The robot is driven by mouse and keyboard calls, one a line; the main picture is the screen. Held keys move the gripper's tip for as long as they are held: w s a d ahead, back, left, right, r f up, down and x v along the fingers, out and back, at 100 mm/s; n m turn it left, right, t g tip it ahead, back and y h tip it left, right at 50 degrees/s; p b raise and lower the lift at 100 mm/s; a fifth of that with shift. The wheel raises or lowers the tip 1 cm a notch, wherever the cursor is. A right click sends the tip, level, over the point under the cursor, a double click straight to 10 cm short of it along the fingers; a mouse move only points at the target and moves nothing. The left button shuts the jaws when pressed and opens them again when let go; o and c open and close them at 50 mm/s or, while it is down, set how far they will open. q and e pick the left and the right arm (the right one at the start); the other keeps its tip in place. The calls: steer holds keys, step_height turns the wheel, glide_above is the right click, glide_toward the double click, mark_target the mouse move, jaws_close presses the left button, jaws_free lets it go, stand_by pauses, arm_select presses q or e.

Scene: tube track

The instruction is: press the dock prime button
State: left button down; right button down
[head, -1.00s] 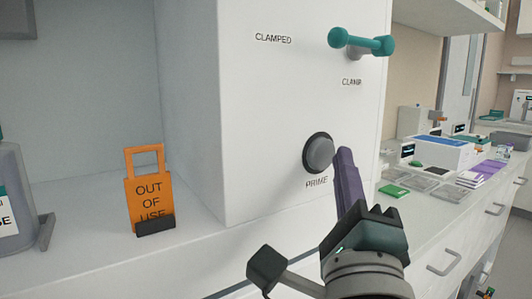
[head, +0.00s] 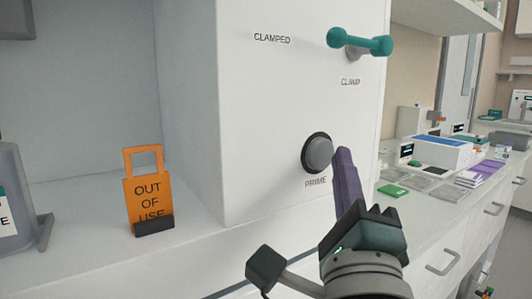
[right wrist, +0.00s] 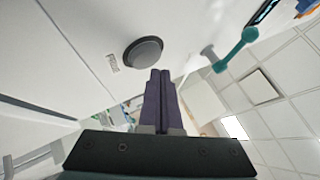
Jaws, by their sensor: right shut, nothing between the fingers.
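The prime button (head: 318,152) is a round grey knob in a dark ring on the white dock panel (head: 270,110), above the label PRIME. It also shows in the right wrist view (right wrist: 143,52), ahead of the fingers and a little left. My right gripper (head: 342,152) is shut and empty, with its purple fingers pointing up. In the right wrist view (right wrist: 160,72) a gap shows between the tips and the button. My left gripper is not in view.
A teal clamp handle (head: 361,43) sticks out from the panel above the button. An orange OUT OF USE sign (head: 148,192) stands at the left on the white counter. A counter with boxes (head: 443,152) and trays runs along the right.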

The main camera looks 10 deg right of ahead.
steer(key=shift+w, duration=0.15)
steer(key=shift+w+a+b, duration=0.15)
steer(key=shift+w+b, duration=0.1)
steer(key=shift+b, duration=0.05)
steer(key=shift+w+a+b, duration=0.15)
steer(key=shift+w+b, duration=0.15)
steer(key=shift+w, duration=0.15)
stand_by(0.7)
stand_by(0.3)
steer(key=shift+s+d+p, duration=0.25)
steer(key=shift+s+p, duration=0.2)
steer(key=shift+s, duration=0.4)
